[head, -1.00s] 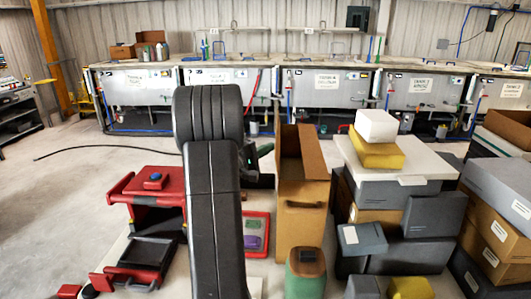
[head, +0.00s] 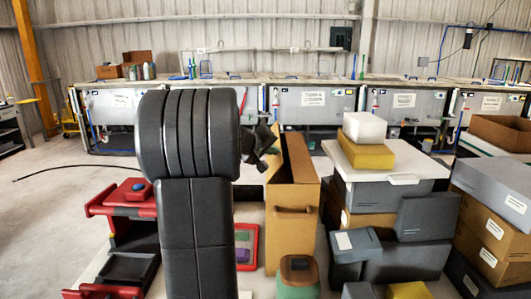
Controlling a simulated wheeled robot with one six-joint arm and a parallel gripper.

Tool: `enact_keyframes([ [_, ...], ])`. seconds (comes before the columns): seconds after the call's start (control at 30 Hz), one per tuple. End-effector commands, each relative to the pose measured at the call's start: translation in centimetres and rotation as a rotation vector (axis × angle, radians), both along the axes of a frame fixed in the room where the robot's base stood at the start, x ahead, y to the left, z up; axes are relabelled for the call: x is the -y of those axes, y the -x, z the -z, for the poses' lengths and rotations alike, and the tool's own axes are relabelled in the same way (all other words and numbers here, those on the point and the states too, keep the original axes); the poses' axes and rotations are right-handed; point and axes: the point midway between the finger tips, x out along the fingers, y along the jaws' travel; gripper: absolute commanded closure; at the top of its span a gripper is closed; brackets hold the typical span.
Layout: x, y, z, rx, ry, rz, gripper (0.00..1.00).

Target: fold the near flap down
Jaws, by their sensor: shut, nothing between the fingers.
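My gripper (head: 264,142) is dark, small in view and partly hidden behind my arm. It is shut and empty, at the upper left of the box by the strip. I cannot tell whether it touches the cardboard.
Stacked grey and brown boxes (head: 405,216) with a white lid (head: 387,160) stand close on the right. A red stand (head: 125,200) is at left, and a green container (head: 299,280) is in front of the box.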

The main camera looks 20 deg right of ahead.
Motion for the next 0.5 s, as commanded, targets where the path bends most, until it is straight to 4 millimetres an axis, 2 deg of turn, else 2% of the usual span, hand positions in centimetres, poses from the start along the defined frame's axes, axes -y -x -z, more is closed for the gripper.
enact_keyframes([
  [0.13,1.1,0.3,-0.2,0.042,-0.135,0.003,1.00],
  [0.5,2.8,0.8,1.0,0.118,-0.407,0.003,1.00],
])
